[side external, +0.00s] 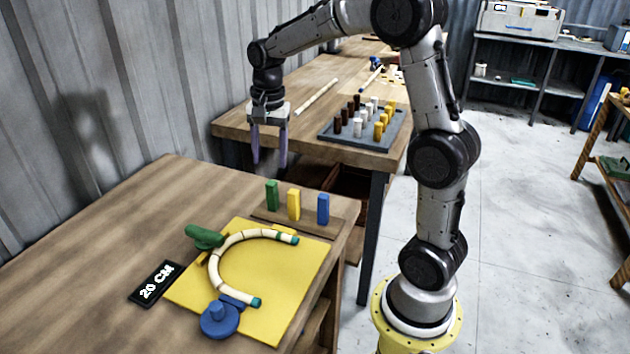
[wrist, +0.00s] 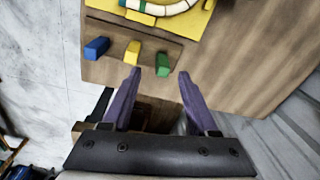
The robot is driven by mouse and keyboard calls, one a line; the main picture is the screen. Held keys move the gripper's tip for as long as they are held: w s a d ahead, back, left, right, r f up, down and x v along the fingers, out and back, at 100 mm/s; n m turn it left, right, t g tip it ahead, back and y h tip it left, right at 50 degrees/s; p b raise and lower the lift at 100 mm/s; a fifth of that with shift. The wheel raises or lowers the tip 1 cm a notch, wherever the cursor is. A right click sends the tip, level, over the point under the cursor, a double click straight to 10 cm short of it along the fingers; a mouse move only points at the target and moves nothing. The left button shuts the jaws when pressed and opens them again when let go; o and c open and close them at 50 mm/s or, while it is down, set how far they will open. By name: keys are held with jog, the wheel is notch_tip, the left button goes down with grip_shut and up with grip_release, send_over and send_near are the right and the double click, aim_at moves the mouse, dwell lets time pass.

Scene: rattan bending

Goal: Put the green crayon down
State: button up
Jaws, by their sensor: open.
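The green crayon (side external: 272,196) stands upright at the left end of a row on a wooden strip at the back of the near table. The yellow crayon (side external: 293,204) and blue crayon (side external: 323,209) stand beside it. In the wrist view the green crayon (wrist: 162,64) lies just ahead of my fingertips, between their lines and apart from them. My gripper (side external: 269,163) has purple fingers, spread apart with nothing between them, and hangs above and behind the row. It also shows in the wrist view (wrist: 160,75).
A peg tray (side external: 365,138) sits on the table behind.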

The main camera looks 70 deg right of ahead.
jog(key=s+a+r+n+t, duration=0.1)
jog(key=s+a+n+t, duration=0.1)
jog(key=s+a+n, duration=0.4)
jog(key=s+a+r+n+t, duration=0.2)
jog(key=s+a+n, duration=0.5)
jog(key=s, duration=0.7)
jog(key=shift+s+r+n+t, duration=0.2)
jog(key=shift+s+n+t, duration=0.2)
jog(key=shift+n, duration=0.8)
